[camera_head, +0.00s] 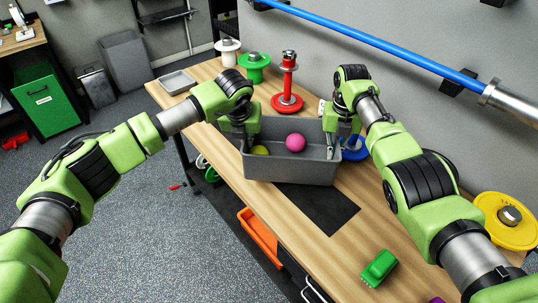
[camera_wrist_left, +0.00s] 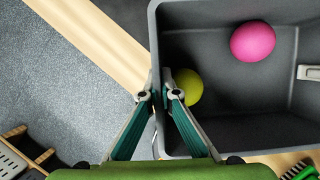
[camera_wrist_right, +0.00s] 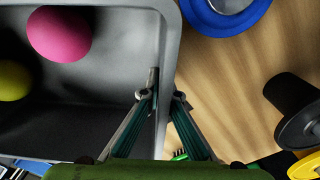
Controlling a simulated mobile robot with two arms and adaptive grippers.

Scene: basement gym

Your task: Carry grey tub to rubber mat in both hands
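The grey tub (camera_head: 290,172) is upright over the wooden table and holds a pink ball (camera_head: 295,143) and a yellow-green ball (camera_head: 260,150). The black rubber mat (camera_head: 328,212) shows in front of it; the tub hides the mat's far part. I cannot tell whether the tub rests or is slightly lifted. My left gripper (camera_wrist_left: 159,94) is shut on the tub's left wall, one finger inside and one outside. My right gripper (camera_wrist_right: 160,95) pinches the right wall likewise. The tub's walls and balls show in both wrist views.
A blue plate (camera_head: 355,150) is beside the tub.

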